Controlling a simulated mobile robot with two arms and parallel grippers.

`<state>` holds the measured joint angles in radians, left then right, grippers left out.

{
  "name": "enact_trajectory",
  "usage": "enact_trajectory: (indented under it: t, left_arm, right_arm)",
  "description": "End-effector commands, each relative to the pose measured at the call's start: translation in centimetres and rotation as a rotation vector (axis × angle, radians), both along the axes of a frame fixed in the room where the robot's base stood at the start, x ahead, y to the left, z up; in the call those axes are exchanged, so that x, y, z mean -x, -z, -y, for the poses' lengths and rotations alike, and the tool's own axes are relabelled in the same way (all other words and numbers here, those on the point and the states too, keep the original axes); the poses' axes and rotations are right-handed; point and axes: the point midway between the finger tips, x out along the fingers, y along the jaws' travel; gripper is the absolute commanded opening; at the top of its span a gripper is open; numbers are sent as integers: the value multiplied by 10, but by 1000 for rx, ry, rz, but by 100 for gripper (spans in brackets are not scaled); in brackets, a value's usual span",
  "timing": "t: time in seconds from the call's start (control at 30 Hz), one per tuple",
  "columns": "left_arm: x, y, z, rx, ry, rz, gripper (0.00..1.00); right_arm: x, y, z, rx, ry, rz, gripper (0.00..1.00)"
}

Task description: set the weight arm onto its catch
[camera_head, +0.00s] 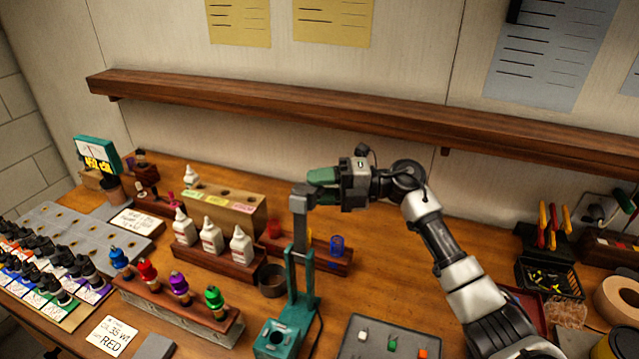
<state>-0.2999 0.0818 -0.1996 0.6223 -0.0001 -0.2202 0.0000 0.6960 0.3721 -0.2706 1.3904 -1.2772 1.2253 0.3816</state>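A teal stand (283,335) sits at the front middle of the bench. Its grey weight arm (301,235) stands nearly upright, with a square grey block at the top. My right gripper (318,188) reaches in from the right and points left. Its green-tipped fingers are at the top block and overlap its right side. I cannot tell whether they grip the block or only touch it. The catch cannot be clearly made out. My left gripper is not in view.
White bottles (212,236) stand in a wooden rack left of the stand, and coloured-top bottles (180,288) in a front rack. A grey tray (372,338) with small cubes lies to the right. A wooden shelf (300,105) runs along the wall above.

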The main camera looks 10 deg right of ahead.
Motion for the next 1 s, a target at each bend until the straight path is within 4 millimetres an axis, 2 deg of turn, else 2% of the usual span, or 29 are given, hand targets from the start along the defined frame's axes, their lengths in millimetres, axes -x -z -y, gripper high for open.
enact_trajectory:
  t: [0.13,0.3,0.4,0.77,1.0]
  left_arm:
    - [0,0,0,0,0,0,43]
    - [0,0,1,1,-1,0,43]
    - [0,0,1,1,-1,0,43]
    - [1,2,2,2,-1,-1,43]
    - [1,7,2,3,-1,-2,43]
  right_arm:
    - [0,0,0,0,0,0,38]
    - [0,0,0,0,0,0,12]
    - [0,1,0,1,0,-1,0]
    - [1,1,0,12,-2,11,0]
    - [6,-3,-3,68,-2,89,0]
